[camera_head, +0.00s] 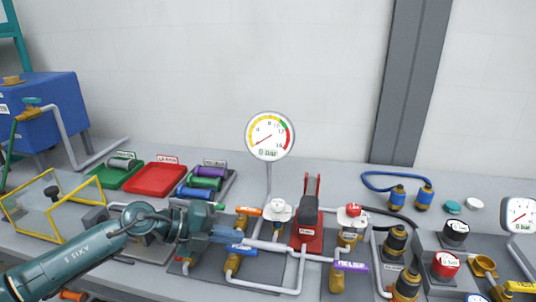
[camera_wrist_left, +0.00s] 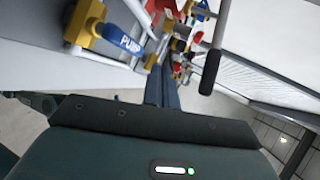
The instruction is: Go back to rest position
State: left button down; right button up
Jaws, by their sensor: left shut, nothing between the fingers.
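My left arm comes in from the left in the head view. Its left gripper (camera_head: 238,237) is shut and empty, with its fingers pointing right over the pump skid. The fingertips are close to the blue valve handle (camera_head: 241,249); I cannot tell whether they touch it. In the left wrist view the closed fingers (camera_wrist_left: 163,87) point up the picture, and the blue handle marked PUMP (camera_wrist_left: 122,38) is to their left. My right gripper is in neither view.
A large gauge (camera_head: 270,137) reading 0 bar stands behind the skid. A yellow-framed clear guard (camera_head: 52,203) and a red tray (camera_head: 155,180) are at left.

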pick_arm(q)
jog(key=s+d+n+t+h, duration=0.4)
jog(key=s+d+n+t, duration=0.15)
jog(key=d+n, duration=0.25)
jog(key=a+f+n+t+y, duration=0.1)
jog(key=n, duration=0.2)
jog(key=s+a+f+n+t+y, duration=0.1)
jog(key=f+n+t, duration=0.1)
jog(key=n, duration=0.1)
jog(key=s+a+f+n+t+y, duration=0.1)
jog(key=n+y, duration=0.1)
jog(key=shift+s+f+n+t, duration=0.2)
jog(key=shift+f+n+t, duration=0.05)
jog(key=shift+f+n, duration=0.15)
jog(key=s+a+f+n+g+y, duration=0.2)
jog(key=s+a+f+n+y, duration=0.1)
jog(key=s+f, duration=0.4)
jog(key=s+a+f+n+g+y, duration=0.2)
jog(key=s+a+f+n+y, duration=0.2)
jog(key=s+f+n, duration=0.3)
jog(key=shift+s+f+n+y+p, duration=0.35)
jog(key=shift+f+n+y, duration=0.25)
jog(key=shift+f, duration=0.2)
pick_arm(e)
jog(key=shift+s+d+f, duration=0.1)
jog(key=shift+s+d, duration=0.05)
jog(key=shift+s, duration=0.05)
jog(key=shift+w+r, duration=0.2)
